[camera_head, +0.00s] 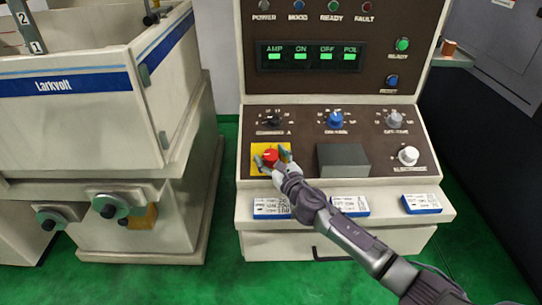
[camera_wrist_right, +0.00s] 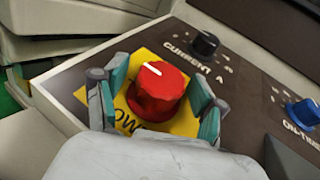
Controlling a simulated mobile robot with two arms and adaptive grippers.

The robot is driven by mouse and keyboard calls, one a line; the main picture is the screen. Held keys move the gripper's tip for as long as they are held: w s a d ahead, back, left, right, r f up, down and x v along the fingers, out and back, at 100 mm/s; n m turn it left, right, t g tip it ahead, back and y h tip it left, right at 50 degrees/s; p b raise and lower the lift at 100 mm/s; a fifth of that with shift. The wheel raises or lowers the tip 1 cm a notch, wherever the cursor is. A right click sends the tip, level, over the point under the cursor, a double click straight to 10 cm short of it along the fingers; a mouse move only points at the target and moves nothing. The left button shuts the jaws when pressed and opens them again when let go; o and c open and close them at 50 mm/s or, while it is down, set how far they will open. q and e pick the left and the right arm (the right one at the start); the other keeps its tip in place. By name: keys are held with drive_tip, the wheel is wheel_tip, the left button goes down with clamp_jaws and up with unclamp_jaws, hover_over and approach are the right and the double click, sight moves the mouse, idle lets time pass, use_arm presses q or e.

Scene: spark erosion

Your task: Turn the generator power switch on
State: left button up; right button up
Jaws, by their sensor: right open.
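The generator power switch is a red rotary knob (camera_head: 270,157) with a white pointer line, on a yellow plate (camera_head: 257,150) at the left of the generator's sloped control panel. In the right wrist view the red knob (camera_wrist_right: 156,90) stands between my fingers, and its white line points to the upper left. Part of the lettering on the yellow plate is covered. My right gripper (camera_head: 272,161) is open around the knob, with one finger on each side; in the wrist view (camera_wrist_right: 158,98) gaps show between the fingers and the knob. My left gripper is not in view.
Black (camera_head: 273,118), blue (camera_head: 335,120) and grey (camera_head: 394,120) knobs sit above on the panel, with a white knob (camera_head: 408,156) at right. A dark box (camera_head: 342,159) stands right of the red knob. Small blue-white boxes (camera_head: 421,204) lie on the front ledge.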

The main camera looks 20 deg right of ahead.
drive_tip(key=c, duration=1.2)
drive_tip(key=shift+o, duration=0.2)
